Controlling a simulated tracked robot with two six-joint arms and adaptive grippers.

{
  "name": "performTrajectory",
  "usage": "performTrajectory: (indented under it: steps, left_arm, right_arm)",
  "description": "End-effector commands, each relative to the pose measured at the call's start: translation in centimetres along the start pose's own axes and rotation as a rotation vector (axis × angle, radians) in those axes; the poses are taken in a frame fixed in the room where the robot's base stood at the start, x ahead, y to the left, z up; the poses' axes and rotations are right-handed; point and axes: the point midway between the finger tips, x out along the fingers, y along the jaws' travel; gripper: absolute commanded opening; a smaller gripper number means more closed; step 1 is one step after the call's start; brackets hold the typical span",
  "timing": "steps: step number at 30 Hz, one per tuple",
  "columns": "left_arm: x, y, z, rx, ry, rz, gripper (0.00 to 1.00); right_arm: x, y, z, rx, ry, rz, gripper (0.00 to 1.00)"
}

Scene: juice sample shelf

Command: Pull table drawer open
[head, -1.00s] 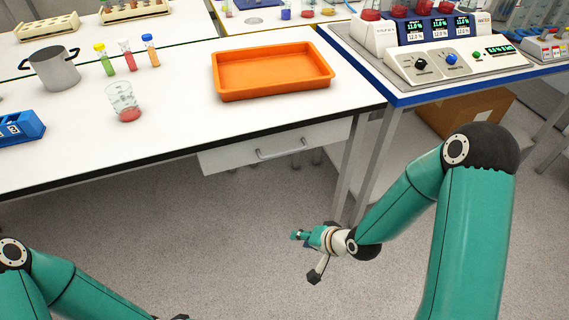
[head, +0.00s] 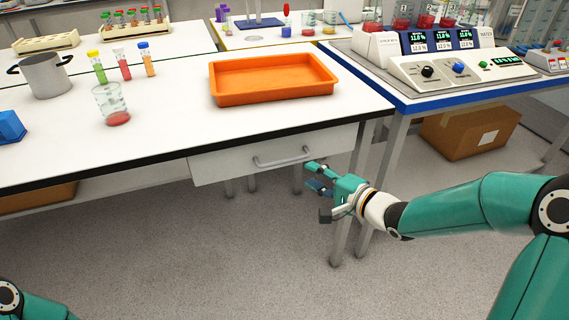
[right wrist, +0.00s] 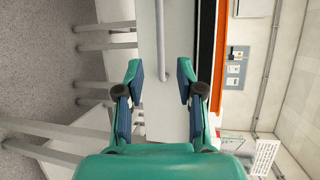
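The white table drawer (head: 222,167) sits under the front edge of the white table and looks closed. Its grey bar handle (head: 282,159) runs across the front. My right gripper (head: 314,177) is open and empty, just off the right end of the handle. In the right wrist view the handle (right wrist: 160,40) lies between the lines of the two spread fingers (right wrist: 160,72), with its near end close to the fingertips. The drawer front (right wrist: 176,25) is behind it. I cannot tell whether any finger touches. My left gripper is out of view; only part of that arm shows.
An orange tray (head: 272,96) lies on the table above the drawer. A beaker (head: 111,106), several tubes and a pot (head: 45,76) stand to the left. Table legs (head: 343,220) are behind my right gripper. The floor in front is clear.

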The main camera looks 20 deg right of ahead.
Motion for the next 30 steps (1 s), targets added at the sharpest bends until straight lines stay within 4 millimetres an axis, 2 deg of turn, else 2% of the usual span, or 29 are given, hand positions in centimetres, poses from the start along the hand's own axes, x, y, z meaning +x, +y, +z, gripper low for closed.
performTrajectory:
  steps: [1,9,15,21,29,30]
  left_arm:
    - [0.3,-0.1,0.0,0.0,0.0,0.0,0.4]
    - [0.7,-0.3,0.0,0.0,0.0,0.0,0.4]
    - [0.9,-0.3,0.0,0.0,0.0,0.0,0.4]
    - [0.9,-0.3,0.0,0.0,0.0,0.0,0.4]
    - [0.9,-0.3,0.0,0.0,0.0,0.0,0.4]
    - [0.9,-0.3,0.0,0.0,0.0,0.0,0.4]
  right_arm:
    - [1.3,0.2,0.1,-0.001,-0.004,0.001,0.37]
    - [7.1,0.2,0.1,0.0,-0.002,0.002,0.37]
    - [9.9,0.1,0.1,0.0,-0.001,0.001,0.37]
    - [11.0,0.1,0.0,-0.001,0.0,0.002,0.37]
    - [11.1,0.1,0.0,0.0,0.0,0.002,0.37]
    - [11.1,0.1,0.0,0.0,0.0,0.002,0.32]
